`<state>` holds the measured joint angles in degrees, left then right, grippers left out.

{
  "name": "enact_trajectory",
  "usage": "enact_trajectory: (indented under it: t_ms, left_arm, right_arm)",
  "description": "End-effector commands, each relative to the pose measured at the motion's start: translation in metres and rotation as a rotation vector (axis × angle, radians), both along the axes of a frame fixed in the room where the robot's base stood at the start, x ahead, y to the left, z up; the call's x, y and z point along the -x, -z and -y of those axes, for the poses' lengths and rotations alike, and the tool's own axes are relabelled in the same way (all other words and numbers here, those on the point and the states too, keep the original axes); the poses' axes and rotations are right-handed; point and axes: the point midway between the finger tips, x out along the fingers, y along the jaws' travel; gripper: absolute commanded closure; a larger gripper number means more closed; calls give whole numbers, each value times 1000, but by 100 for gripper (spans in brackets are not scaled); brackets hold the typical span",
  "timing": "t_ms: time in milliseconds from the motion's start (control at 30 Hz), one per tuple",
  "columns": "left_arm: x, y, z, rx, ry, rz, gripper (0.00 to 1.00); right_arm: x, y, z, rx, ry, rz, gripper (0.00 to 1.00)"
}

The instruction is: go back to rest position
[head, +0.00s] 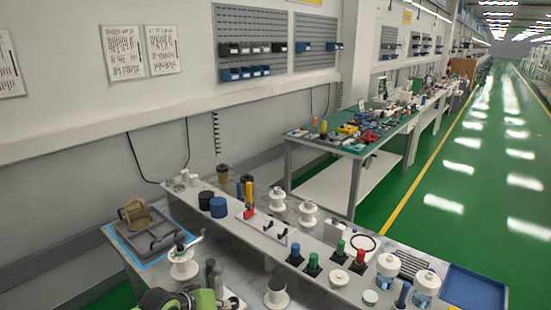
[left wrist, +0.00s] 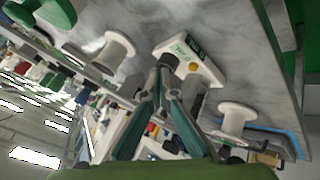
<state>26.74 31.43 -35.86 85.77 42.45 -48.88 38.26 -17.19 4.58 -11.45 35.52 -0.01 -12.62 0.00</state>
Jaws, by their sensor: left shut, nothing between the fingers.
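My left gripper (head: 213,270) is at the bottom of the head view, over the front part of the near bench, with a green arm part behind it. In the left wrist view its two dark fingers (left wrist: 166,78) meet at the tips, shut and empty. The fingertips overlap a white device (left wrist: 196,58) with a small dark display and a yellow button. I cannot tell whether they touch it. My right gripper is not in view.
White spools (head: 183,264) and (head: 276,293) stand on either side of my left gripper. A grey tray (head: 140,240) with a brown object lies at the left. A raised shelf (head: 265,240) behind holds cups, spools and coloured knobs. Green floor (head: 440,215) lies open at right.

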Motion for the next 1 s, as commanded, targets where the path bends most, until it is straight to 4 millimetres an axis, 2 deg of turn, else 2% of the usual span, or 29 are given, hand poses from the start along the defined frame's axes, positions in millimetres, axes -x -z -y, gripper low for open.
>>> enact_trajectory:
  t_ms: [33, 133, 233, 333, 500, 600, 1000]
  left_arm:
    - [28, 13, 21, -15, 54, -18, 100]
    - [78, 27, 47, -71, 150, -29, 100]
    - [125, 34, 61, -128, 222, -36, 100]
    - [169, 36, 63, -190, 270, -49, 100]
    - [237, 33, 43, -300, 304, -89, 100]
    - [267, 29, 28, -353, 305, -119, 100]
    - [354, 11, -28, -502, 284, -248, 100]
  right_arm:
    - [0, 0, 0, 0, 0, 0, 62]
    - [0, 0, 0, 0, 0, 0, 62]
    - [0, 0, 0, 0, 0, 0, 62]
    - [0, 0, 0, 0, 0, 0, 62]
    - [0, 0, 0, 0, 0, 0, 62]
    - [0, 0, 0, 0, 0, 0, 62]
    - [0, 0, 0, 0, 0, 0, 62]
